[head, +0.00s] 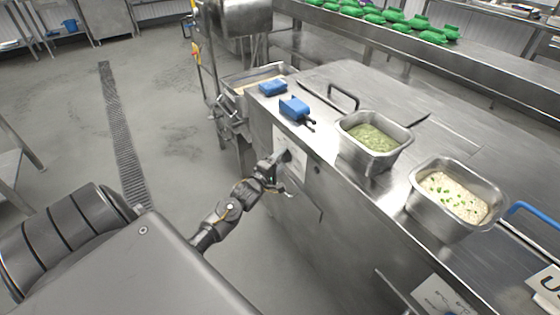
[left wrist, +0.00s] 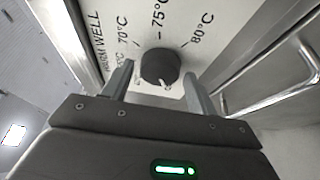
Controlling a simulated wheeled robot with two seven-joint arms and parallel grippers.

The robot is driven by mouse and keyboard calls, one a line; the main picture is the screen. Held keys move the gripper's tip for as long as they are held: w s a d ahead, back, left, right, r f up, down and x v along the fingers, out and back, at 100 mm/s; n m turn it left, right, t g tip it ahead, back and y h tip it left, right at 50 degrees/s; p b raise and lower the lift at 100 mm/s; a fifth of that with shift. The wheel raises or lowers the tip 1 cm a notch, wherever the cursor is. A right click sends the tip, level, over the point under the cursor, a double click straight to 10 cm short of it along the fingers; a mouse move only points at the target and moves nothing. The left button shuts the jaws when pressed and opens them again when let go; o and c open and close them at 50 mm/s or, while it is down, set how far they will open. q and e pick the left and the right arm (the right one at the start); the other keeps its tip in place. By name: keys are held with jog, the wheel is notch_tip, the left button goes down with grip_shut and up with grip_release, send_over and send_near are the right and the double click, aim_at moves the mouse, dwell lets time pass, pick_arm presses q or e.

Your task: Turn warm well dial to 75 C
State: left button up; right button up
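The warm well dial is a round black knob (left wrist: 160,66) on a light panel marked WARM WELL, with 70, 75 and 80 °C printed around it. The 75 °C mark (left wrist: 160,18) is above the knob. The knob's pointer setting cannot be read clearly. My left gripper (left wrist: 158,72) is open, one finger on each side of the knob, with visible gaps beside it. In the head view my left gripper (head: 275,172) is at the white panel (head: 296,150) on the counter's side and largely hides the dial. My right gripper is not in view.
On the steel counter (head: 345,83) stand a pan of green food (head: 372,140) and a pan of rice (head: 452,200). A metal handle (left wrist: 270,70) is right of the dial. The floor at left is open.

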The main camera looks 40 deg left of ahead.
pick_arm(q)
jog(key=c, duration=0.7)
